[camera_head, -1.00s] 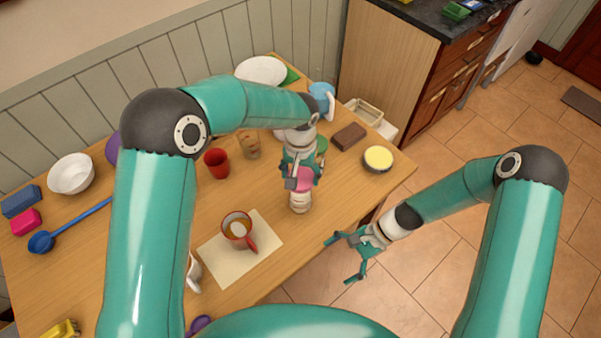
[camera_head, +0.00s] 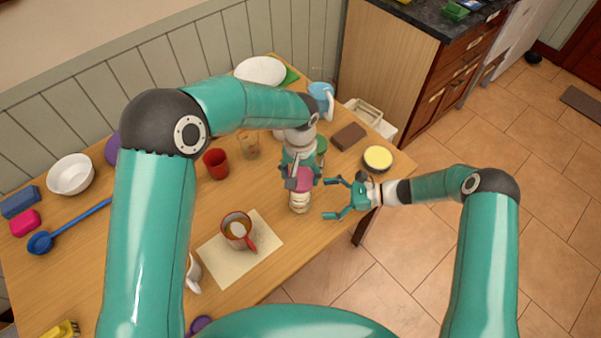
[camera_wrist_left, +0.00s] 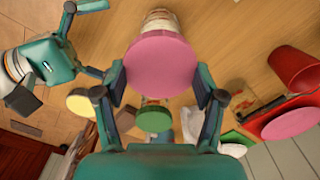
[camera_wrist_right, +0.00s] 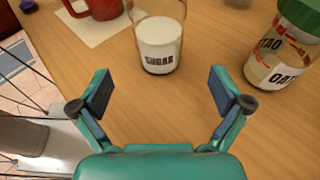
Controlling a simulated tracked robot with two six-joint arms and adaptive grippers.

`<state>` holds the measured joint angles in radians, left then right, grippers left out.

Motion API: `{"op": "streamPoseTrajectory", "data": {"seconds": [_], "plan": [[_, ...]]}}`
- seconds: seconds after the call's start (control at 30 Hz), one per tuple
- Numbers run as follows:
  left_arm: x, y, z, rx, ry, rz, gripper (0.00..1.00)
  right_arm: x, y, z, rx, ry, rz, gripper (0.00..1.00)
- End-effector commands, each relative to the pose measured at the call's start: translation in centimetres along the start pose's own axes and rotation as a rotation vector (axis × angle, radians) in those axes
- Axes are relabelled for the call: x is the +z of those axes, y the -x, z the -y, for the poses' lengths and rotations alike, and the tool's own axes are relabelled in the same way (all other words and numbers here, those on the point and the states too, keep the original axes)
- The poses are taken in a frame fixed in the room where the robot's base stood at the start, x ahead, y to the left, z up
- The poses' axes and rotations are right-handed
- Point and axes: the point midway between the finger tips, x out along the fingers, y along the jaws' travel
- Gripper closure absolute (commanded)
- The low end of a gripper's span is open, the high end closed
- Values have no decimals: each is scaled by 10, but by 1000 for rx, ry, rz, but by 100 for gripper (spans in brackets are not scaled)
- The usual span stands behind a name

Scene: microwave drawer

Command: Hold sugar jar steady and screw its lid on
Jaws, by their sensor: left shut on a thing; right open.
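The sugar jar (camera_head: 300,203) stands upright on the table, clear glass with white sugar inside. Its SUGAR label faces the right wrist camera (camera_wrist_right: 160,40); its top is cut off there. My left gripper (camera_head: 303,178) is shut on the pink lid (camera_wrist_left: 160,65) and holds it over the jar. Whether lid and rim touch, I cannot tell. My right gripper (camera_head: 327,198) is open and empty, to the right of the jar, fingers pointing at it. In the right wrist view the jar is beyond and between the open fingertips (camera_wrist_right: 160,83).
A jar with a green lid (camera_wrist_right: 285,45) stands close to the sugar jar. A red mug (camera_head: 237,230) stands on a paper sheet (camera_head: 215,262). A red cup (camera_head: 216,163), brown block (camera_head: 348,136) and yellow-filled bowl (camera_head: 378,158) stand around. Table between right gripper and jar is clear.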

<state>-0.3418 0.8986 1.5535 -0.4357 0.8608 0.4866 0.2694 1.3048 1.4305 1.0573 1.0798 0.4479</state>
Motion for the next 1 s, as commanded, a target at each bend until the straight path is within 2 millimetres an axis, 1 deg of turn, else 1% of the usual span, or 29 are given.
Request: {"op": "streamPoseTrajectory", "data": {"seconds": [0.03,0.2,0.43,0.6,0.9,0.93,1.0], "plan": [[0,0,0,0,0,0,43,0,-9,-1,4,0,0,0],[0,0,0,0,0,0,43,0,-33,-1,3,1,-1,0],[0,0,0,0,0,0,43,0,-58,-1,3,1,-1,0],[0,0,0,0,0,0,43,0,-65,0,0,2,-1,0],[0,0,0,0,0,0,43,0,-66,0,0,2,-1,0],[0,0,0,0,0,0,43,0,-66,0,0,2,-1,3],[0,0,0,0,0,0,43,0,-66,0,0,2,-1,15]]}}
